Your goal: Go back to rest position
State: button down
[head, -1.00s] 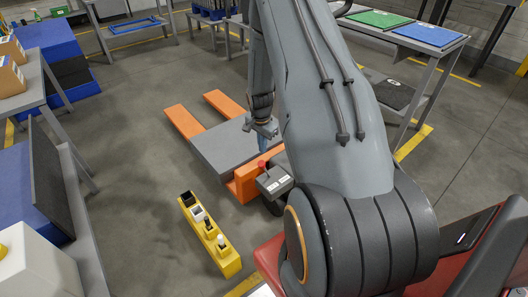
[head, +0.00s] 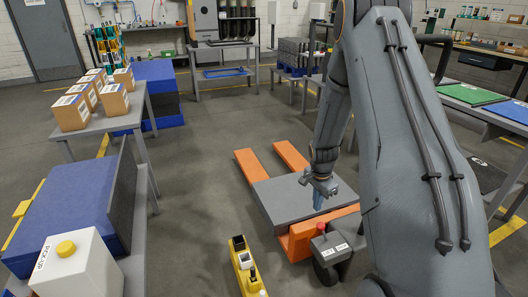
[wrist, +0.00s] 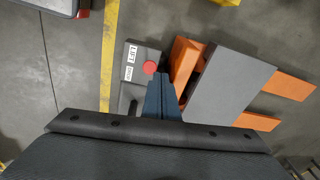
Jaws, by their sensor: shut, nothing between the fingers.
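My gripper (head: 321,196) hangs from my arm above the near edge of the grey board on the orange pallet jack. In the wrist view my gripper (wrist: 161,84) points down with its fingers together and nothing between them. Below it in that view are the grey LIFT control box (wrist: 139,88) with a red button and the orange lift (wrist: 184,62) with its grey board (wrist: 228,90). My gripper looks apart from them, though the exact height is hard to tell.
A yellow holder (head: 245,270) stands on the floor left of the pallet jack (head: 335,222). Cardboard boxes (head: 72,112) sit on a table at the left, near a white PICK UP box (head: 82,268). A bench with green and blue mats (head: 470,94) is at the right. The middle floor is clear.

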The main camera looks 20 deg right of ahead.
jog(key=s+a+r+n+p, duration=0.1)
jog(key=s+a+r+n, duration=0.3)
jog(key=a+r, duration=0.3)
jog(key=s+a+r+n+p, duration=0.25)
jog(key=s+a+r, duration=0.2)
jog(key=r, duration=0.55)
jog(key=s+a+r+n+p, duration=0.1)
jog(key=s+a+r+n, duration=0.3)
jog(key=s, duration=0.4)
jog(key=s+a+r+n+g+y+p, duration=0.1)
jog(key=s+a+r+n, duration=0.4)
jog(key=s+r, duration=0.2)
jog(key=shift+s+a, duration=0.4)
jog(key=shift+s, duration=0.4)
